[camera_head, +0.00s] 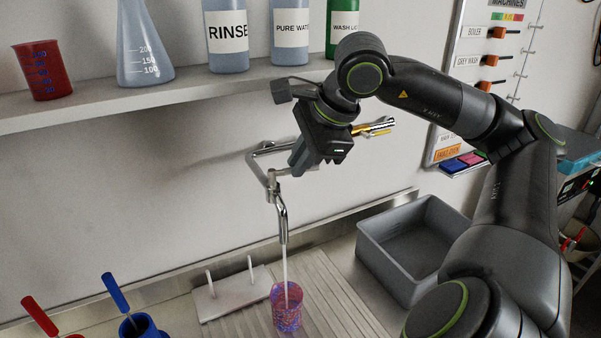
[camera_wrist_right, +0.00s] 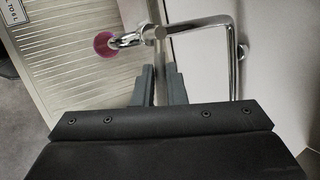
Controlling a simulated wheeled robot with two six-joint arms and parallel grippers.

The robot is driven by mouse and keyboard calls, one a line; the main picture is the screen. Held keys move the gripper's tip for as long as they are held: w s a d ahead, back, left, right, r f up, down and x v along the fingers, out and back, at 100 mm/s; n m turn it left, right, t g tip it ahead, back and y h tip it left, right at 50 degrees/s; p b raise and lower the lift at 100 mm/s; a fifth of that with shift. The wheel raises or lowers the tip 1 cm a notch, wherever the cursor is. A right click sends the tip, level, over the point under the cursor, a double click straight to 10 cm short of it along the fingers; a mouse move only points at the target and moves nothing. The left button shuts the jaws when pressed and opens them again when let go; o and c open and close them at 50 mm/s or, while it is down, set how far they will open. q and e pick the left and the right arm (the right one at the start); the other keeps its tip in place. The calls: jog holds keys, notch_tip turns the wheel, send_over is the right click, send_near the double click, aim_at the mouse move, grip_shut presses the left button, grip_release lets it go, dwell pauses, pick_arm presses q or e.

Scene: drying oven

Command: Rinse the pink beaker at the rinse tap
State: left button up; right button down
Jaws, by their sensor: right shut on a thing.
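The pink beaker (camera_head: 286,314) stands upright on the ribbed drainboard, directly under the spout of the rinse tap (camera_head: 281,217). Its wall looks mottled pink and violet. A thin stream of water (camera_head: 285,265) runs from the spout into it. In the right wrist view the beaker (camera_wrist_right: 101,46) shows as a pink round beyond the tap spout. My right gripper (camera_head: 300,164) is at the tap's valve, above the beaker, and is shut on the tap lever, which its fingers mostly hide. The fingers also show in the right wrist view (camera_wrist_right: 155,85). My left gripper is out of view.
A white peg rack (camera_head: 232,296) stands left of the beaker. A grey basin (camera_head: 365,245) is to the right. Red and blue handled tools (camera_head: 116,292) stand at lower left. A shelf (camera_head: 185,95) above holds a red beaker, a flask and bottles.

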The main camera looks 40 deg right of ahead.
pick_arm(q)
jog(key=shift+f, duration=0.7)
pick_arm(e)
jog(key=shift+w+d+n+y, duration=0.2)
jog(key=shift+n+y, duration=0.1)
jog(key=shift+n, duration=0.5)
jog(key=c, duration=1.4)
grip_release()
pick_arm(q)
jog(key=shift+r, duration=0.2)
pick_arm(e)
jog(key=v, duration=1.7)
jog(key=shift+s+r, duration=0.1)
jog(key=shift+r, duration=0.1)
